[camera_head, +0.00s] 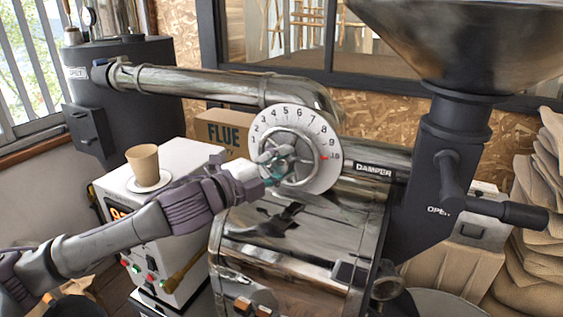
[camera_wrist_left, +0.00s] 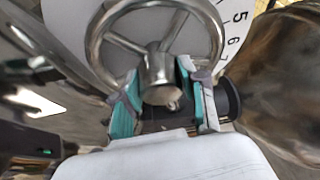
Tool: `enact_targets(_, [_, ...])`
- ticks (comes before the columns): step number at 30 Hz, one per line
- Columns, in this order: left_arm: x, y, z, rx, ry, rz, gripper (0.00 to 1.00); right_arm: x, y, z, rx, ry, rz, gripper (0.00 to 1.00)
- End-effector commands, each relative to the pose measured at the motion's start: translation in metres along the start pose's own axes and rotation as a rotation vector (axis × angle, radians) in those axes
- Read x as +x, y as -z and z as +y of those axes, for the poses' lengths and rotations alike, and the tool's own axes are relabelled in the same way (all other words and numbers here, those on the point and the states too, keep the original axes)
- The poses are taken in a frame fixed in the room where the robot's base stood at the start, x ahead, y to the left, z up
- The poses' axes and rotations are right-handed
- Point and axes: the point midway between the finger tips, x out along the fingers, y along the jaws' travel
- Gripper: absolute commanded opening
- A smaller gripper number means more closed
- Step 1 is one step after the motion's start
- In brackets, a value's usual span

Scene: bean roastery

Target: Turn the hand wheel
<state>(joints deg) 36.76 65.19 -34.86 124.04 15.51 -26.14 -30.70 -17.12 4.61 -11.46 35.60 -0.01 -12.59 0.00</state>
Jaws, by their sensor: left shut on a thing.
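The hand wheel (camera_head: 310,153) is a silver metal wheel in front of a white numbered dial (camera_head: 325,130) on the roaster's pipe, with a red mark at 10. It also shows large in the left wrist view (camera_wrist_left: 209,24), with its spokes and round hub. My left gripper (camera_head: 273,165) reaches in from the left and is at the wheel. In the left wrist view its teal-padded fingers (camera_wrist_left: 155,100) stand on both sides of the hub, shut on the wheel. The exact contact is partly hidden. My right gripper is not in view.
A label reading DAMPER (camera_head: 374,170) is right of the dial. A dark hopper column (camera_head: 440,150) with a handle (camera_head: 510,214) stands at the right. A white box (camera_head: 180,165) with a paper cup (camera_head: 143,160) stands behind my left arm. A FLUE carton (camera_head: 222,132) is behind.

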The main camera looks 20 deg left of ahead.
Motion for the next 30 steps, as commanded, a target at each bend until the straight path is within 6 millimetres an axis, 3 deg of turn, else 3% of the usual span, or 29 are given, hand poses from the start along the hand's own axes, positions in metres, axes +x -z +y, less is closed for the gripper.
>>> enact_targets(2, [0.0,0.001,0.003,0.003,-0.004,0.001,0.0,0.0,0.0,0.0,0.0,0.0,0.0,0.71])
enact_targets(3, [0.0,0.001,0.003,0.002,-0.004,0.001,0.45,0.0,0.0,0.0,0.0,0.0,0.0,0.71])
enact_targets(7, [0.0,0.001,0.002,0.002,-0.003,0.001,0.67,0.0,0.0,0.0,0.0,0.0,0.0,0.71])
enact_targets(19, [-0.004,0.0,0.001,0.0,-0.001,-0.001,0.67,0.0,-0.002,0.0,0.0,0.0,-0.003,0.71])
enact_targets(30, [-0.05,0.0,0.003,0.004,-0.008,0.0,0.67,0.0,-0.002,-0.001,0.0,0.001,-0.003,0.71])
